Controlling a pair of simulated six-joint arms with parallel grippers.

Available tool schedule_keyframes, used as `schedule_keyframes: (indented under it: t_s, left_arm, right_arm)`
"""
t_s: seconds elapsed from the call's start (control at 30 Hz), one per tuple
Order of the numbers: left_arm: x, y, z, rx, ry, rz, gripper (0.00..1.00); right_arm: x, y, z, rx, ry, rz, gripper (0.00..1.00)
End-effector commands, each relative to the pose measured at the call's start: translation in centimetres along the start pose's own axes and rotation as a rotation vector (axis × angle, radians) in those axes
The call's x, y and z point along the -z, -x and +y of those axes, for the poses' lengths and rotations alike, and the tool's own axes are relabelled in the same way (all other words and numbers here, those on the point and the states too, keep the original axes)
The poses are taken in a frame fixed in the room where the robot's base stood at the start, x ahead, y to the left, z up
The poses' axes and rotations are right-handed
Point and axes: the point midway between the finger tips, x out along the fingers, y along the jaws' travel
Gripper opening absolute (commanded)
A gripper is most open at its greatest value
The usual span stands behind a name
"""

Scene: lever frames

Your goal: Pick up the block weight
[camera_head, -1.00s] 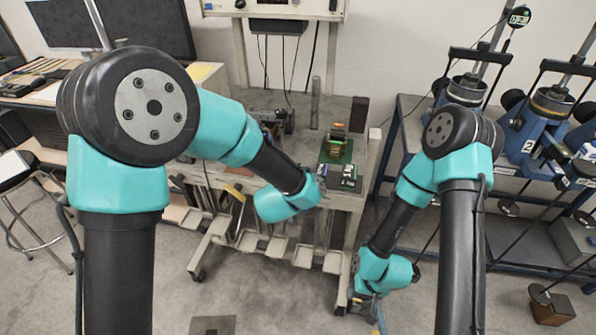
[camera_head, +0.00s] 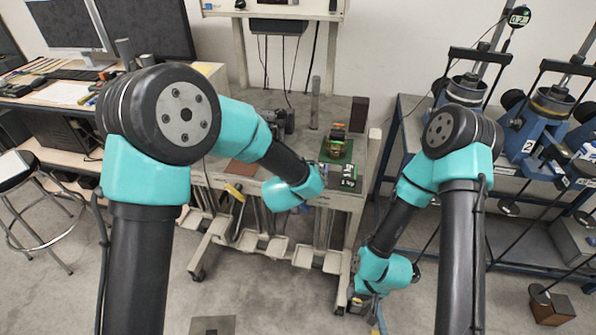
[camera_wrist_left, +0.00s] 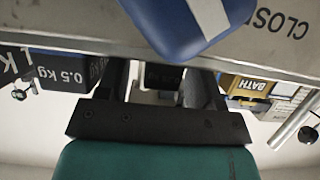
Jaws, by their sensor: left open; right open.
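In the left wrist view a black block weight marked "0.5 kg" (camera_wrist_left: 72,72) shows at the left, outside the jaws. My left gripper (camera_wrist_left: 158,88) is open there, and a small dark block (camera_wrist_left: 163,75) shows in the gap; I cannot tell whether it lies between the fingers or beyond them. In the head view my left gripper (camera_head: 326,172) is mostly hidden by its own wrist, beside a small dark-green block with white marks (camera_head: 349,180) near the table's front edge. My right gripper (camera_head: 366,302) hangs low, open and empty, right of the table.
A grey table (camera_head: 270,190) carries a green board with an orange-and-metal device (camera_head: 337,143), a dark upright block (camera_head: 359,114) and a metal cylinder (camera_head: 315,102). Blue machines (camera_head: 530,130) stand at right. A blue rounded thing (camera_wrist_left: 185,20) shows close in the wrist view.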

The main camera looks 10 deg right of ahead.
Motion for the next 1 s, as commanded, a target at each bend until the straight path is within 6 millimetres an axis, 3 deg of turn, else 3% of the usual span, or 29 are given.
schedule_keyframes:
  t_s: [0.2, 0.83, 1.0]
  left_arm:
    - [0.00, 0.02, 0.01, 0.000, 0.000, 0.000, 0.61]
    - [-0.01, 0.03, 0.01, 0.000, 0.000, 0.000, 0.00]
    - [0.04, 0.03, 0.01, 0.000, 0.000, 0.001, 0.00]
  right_arm:
    - [0.00, 0.00, 0.00, 0.000, 0.000, 0.000, 0.43]
    - [0.00, 0.00, 0.00, 0.000, 0.000, 0.000, 0.43]
    - [0.00, 0.00, 0.00, 0.000, 0.000, 0.000, 0.43]
